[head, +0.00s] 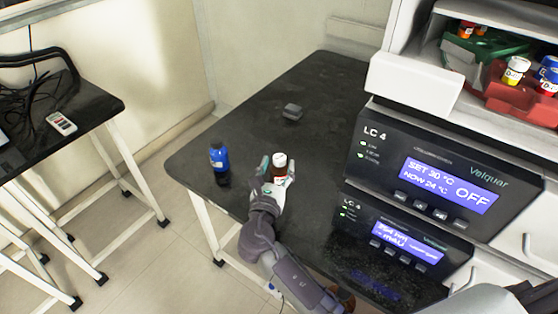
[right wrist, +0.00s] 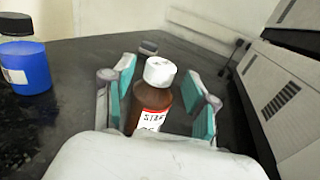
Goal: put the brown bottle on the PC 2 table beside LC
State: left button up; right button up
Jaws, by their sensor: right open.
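The brown bottle (head: 280,168) has a white cap and a red and white label. It stands upright on the dark table (head: 315,100), to the left of the LC 4 stack (head: 425,180). My right gripper (head: 277,178) is at the bottle, and its fingers are open on either side of it. In the right wrist view the brown bottle (right wrist: 152,105) stands between the teal pads of the right gripper (right wrist: 160,100), with gaps showing at the sides. The bottle's lower part is hidden by the gripper body. My left gripper is not in view. No PC 2 label is readable.
A blue bottle (head: 218,156) with a dark cap stands left of the gripper near the table edge. A small grey object (head: 292,111) lies farther back. Another table (head: 90,105) with cables and a white handset (head: 61,123) is at left, across a floor gap.

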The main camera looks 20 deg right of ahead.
jog(key=v, duration=0.9)
jog(key=shift+s+a+r, duration=0.1)
jog(key=shift+s+a, duration=0.05)
jog(key=shift+s, duration=0.15)
